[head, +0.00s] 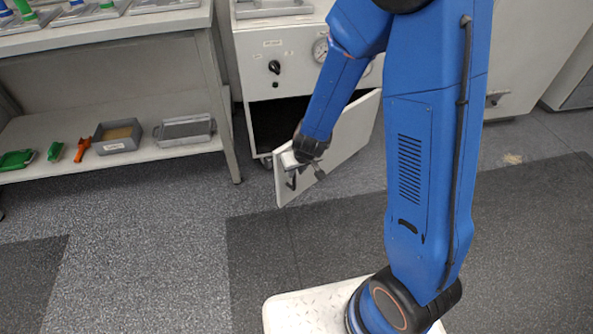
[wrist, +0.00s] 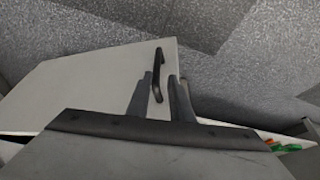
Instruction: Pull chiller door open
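The chiller door (head: 345,140) is a light grey panel, swung partly open from the cabinet, with a dark interior behind it. In the wrist view the door (wrist: 90,80) carries a black bar handle (wrist: 158,62) near its edge. My gripper (wrist: 160,77) has its two fingers apart, one on each side of the handle's near end, with visible gaps. I cannot tell how deep the handle sits between them. In the head view my gripper (head: 303,172) is at the door's free edge, by the handle (head: 291,181), and partly hides it.
The chiller cabinet (head: 290,52) has a black knob and a gauge. A shelf bench (head: 60,140) on the left holds grey trays and green and orange items; its leg (head: 228,130) stands near the door. The floor in front of the door is clear.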

